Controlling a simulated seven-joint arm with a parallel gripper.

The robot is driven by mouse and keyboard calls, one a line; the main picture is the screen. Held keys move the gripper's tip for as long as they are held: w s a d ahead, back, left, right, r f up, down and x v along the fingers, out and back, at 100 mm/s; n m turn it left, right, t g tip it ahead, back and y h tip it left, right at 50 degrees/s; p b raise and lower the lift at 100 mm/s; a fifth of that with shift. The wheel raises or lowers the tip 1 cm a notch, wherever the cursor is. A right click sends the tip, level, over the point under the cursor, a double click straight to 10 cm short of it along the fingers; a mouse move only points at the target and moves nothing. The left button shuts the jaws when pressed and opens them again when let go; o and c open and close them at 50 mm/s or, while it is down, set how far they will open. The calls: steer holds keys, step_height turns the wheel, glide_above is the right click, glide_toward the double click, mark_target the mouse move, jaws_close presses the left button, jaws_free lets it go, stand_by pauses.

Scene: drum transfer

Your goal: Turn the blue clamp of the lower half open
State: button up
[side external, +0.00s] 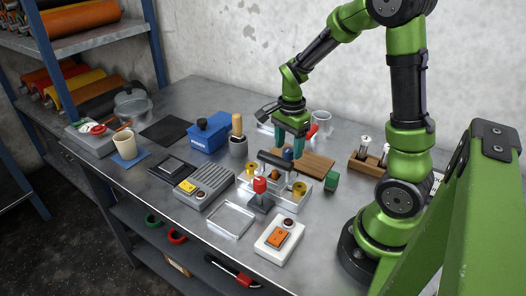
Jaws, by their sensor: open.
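My gripper (289,145), with teal fingers, points down over the back of a small metal assembly (276,193) in the side external view. It is open, with a gap between the fingers. A small blue part (287,154), perhaps the blue clamp, shows just below and between the fingertips. I cannot tell whether the fingers touch it or which way it is turned. A dark grey cylinder (278,163) lies across the assembly, with brass-coloured parts (299,189) near it. The fingers and cylinder hide some of the assembly's back.
A wood-handled tool in a grey cup (238,145) stands left. A clear tray (231,220) and a white switch box (279,238) are in front.

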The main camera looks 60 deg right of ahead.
steer(key=shift+f, duration=0.75)
steer(key=c, duration=1)
steer(key=shift+c, duration=0.2)
